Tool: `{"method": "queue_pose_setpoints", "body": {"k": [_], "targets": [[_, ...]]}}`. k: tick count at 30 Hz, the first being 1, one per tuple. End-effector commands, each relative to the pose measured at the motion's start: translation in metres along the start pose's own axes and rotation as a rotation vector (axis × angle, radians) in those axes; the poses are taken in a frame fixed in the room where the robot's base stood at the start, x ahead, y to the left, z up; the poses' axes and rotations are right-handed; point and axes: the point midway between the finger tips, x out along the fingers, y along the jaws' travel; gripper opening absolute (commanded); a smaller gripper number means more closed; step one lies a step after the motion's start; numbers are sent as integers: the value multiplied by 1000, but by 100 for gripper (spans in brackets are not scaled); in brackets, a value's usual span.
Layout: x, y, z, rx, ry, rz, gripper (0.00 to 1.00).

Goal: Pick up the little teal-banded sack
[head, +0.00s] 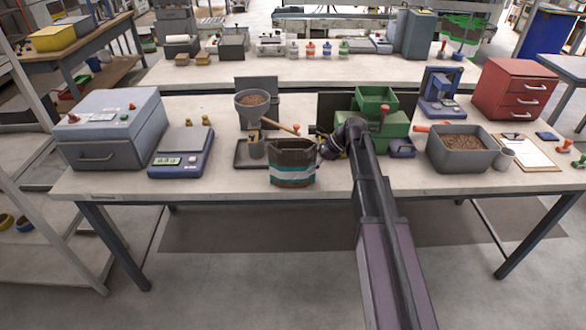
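The teal-banded sack (292,172) is brown and open-topped, with a white stripe and a teal stripe around its lower half. In the head view it appears upright near the front edge of the workbench, left of my arm. My gripper (326,151) is at the sack's right side, close to its upper edge. The fingers are small and dark here, so I cannot tell whether they are open, shut or touching the sack.
A pellet hopper (256,101) stands behind the sack, with a wooden-handled tool beside it. A blue scale (181,152) and grey box (113,130) are left. A green machine (378,122), pellet bin (461,150) and red drawers (514,90) are right. The workbench (220,187) has bare front strips.

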Motion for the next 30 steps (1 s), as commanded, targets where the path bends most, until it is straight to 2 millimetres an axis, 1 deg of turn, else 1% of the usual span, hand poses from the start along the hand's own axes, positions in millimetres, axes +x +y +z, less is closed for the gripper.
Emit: {"method": "queue_pose_setpoints", "body": {"k": [1,2,3,6,21,30], "targets": [[0,0,0,0,1,0,46],[0,0,0,0,1,0,38],[0,0,0,0,1,0,26],[0,0,0,0,1,0,0],[0,0,1,0,0,0,0],[-8,0,9,0,-1,0,0]]}}
